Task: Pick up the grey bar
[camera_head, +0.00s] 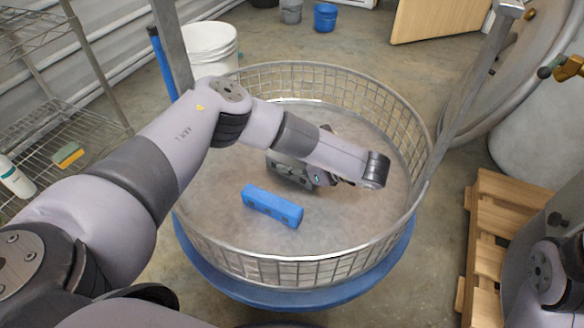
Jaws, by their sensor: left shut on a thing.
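The grey bar (286,171) is inside the round wire-walled hopper (301,273), partly hidden by my left forearm. My left gripper (318,178) reaches down beneath its wrist at the bar's right end and is shut on it. The fingers are mostly covered by the arm, so the exact grip is hard to see. I cannot tell whether the bar touches the hopper floor. My right gripper is out of view.
A blue bar (272,206) lies on the hopper floor, nearer than the grey bar. The mesh wall surrounds the work area, with metal posts rising beside it. A white bucket (212,48) stands behind left, a wooden pallet (490,232) at right, a wire shelf (95,143) at left.

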